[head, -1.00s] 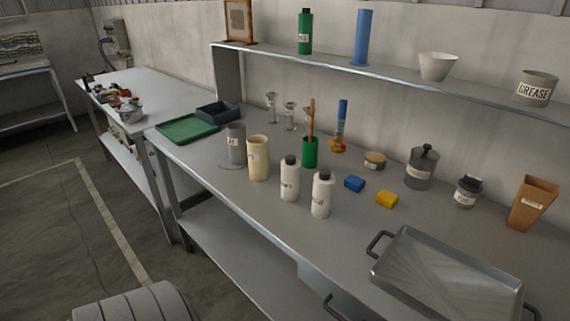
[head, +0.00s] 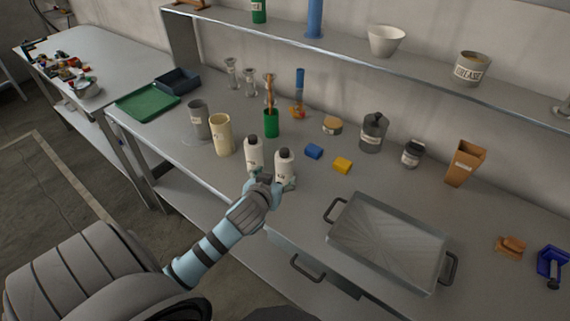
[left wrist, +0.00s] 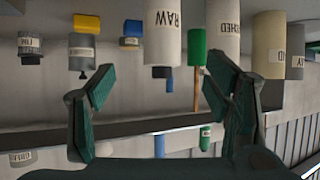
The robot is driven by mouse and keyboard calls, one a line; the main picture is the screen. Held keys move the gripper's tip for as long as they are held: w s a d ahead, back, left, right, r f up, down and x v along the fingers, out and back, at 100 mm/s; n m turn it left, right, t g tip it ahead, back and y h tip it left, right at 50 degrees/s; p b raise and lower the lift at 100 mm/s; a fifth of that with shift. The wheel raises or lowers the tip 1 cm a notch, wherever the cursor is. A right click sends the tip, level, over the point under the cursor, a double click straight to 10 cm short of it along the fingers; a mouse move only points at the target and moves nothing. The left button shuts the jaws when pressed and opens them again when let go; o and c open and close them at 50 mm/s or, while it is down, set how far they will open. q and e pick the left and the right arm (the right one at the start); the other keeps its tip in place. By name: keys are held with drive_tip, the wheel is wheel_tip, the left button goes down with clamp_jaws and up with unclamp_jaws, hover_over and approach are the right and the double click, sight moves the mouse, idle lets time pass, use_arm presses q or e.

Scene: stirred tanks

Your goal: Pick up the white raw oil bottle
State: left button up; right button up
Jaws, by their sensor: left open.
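The white raw oil bottle (head: 284,165) stands upright on the bench with a black cap. A similar white bottle (head: 253,152) stands just to its left. My left gripper (head: 270,183) is at the near side of the two bottles and partly covers their lower parts. The left wrist view appears upside down. There my left gripper (left wrist: 161,64) is open, and the bottle labelled RAW (left wrist: 163,35) shows between its two fingers, not gripped. The other white bottle (left wrist: 222,25) shows right of it. My right gripper is not in view.
A cream container (head: 221,135) and a grey beaker (head: 199,119) stand left of the bottles. A green cup (head: 271,123) is behind. Blue (head: 314,151) and yellow (head: 342,165) blocks lie to the right. A metal tray (head: 390,245) sits at the front right.

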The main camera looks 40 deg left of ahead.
sight(284, 164)
use_arm(q)
drive_tip(key=x, duration=1.3)
drive_tip(key=shift+w+a, duration=0.2)
drive_tip(key=shift+a, duration=0.05)
drive_tip(key=c, duration=1.6)
